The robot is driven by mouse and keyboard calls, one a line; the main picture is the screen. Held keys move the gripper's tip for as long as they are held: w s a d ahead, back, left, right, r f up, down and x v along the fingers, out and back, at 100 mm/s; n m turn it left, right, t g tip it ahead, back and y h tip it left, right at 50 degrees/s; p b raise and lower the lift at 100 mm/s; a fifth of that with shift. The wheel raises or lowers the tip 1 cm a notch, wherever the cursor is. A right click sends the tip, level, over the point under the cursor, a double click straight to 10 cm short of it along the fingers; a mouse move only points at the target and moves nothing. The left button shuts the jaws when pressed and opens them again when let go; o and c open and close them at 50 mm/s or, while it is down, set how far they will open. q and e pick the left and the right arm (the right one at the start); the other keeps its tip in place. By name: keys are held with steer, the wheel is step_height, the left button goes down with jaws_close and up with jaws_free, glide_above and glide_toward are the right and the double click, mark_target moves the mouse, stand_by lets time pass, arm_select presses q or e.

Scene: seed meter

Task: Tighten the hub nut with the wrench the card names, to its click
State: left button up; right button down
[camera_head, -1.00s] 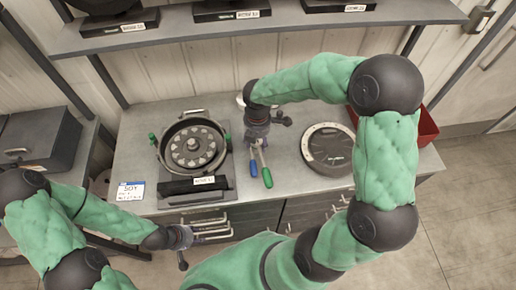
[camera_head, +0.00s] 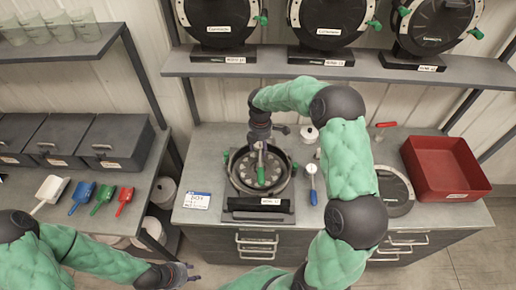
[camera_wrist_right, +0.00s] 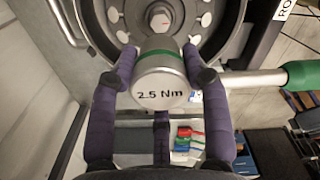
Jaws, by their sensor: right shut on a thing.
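My right gripper (camera_head: 262,140) is shut on the green-handled wrench (camera_head: 261,174), over the middle of the seed meter (camera_head: 284,186). In the right wrist view its fingers (camera_wrist_right: 160,78) clasp the wrench's round head (camera_wrist_right: 160,90), marked 2.5 Nm. The hub nut (camera_wrist_right: 160,17) shows just beyond the head; I cannot tell whether they touch. The blue-handled wrench (camera_head: 312,185) lies on the bench right of the meter. The card (camera_head: 196,200) lies left of the meter and reads SOY; its smaller print is unreadable. My left gripper (camera_head: 182,276) is low at the front, its fingers unclear.
A red bin (camera_head: 445,168) and a dark round disc (camera_head: 396,190) are on the bench's right. A shelf behind (camera_head: 340,66) holds several other meters. A left side bench carries colored scoops (camera_head: 103,199) and grey boxes (camera_head: 117,140).

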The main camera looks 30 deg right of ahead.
steer(key=shift+d+f, duration=0.1)
steer(key=shift+f, duration=0.3)
steer(key=shift+f+b, duration=1.55)
steer(key=shift+f, duration=0.35)
steer(key=shift+f+b, duration=0.6)
steer(key=shift+f, duration=0.5)
steer(key=shift+f+b, duration=0.75)
steer(key=shift+f, duration=0.65)
stand_by(0.7)
jaws_free()
steer(key=shift+s+f, duration=0.1)
stand_by(0.3)
steer(key=shift+r+p, duration=2)
steer(key=shift+r, duration=1.1)
